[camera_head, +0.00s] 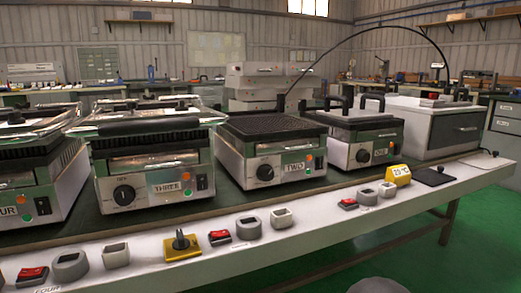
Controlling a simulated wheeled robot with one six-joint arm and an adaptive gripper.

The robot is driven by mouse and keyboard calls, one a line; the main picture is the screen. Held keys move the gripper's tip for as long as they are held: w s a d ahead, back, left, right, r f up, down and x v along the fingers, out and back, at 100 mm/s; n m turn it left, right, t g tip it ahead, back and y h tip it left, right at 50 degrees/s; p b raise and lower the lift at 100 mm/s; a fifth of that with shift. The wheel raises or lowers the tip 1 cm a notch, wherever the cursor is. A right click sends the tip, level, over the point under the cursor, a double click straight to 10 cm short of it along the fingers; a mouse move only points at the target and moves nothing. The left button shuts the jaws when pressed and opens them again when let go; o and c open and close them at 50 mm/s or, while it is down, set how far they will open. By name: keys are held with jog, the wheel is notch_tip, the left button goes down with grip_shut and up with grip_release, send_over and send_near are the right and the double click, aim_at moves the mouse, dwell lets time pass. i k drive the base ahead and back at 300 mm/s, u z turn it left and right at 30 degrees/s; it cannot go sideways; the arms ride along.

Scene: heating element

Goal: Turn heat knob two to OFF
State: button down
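The heater labelled TWO (295,167) stands on the bench in the middle of the head view, with a dark ridged plate on top. Its heat knob (265,172) is a round black dial on the left of the metal front panel. The dial's mark is too small for me to tell its setting. Red and green spots show at the right of the panel. My gripper is not in view, and nothing blocks the front of the knob.
Heater THREE (168,187) stands to the left, with a similar black dial (124,194). Another heater (363,142) stands to the right.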

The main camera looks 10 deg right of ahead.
aim_at(265, 174)
jog(key=z, duration=1.15)
jog(key=k, duration=0.35)
jog(key=u, duration=0.5)
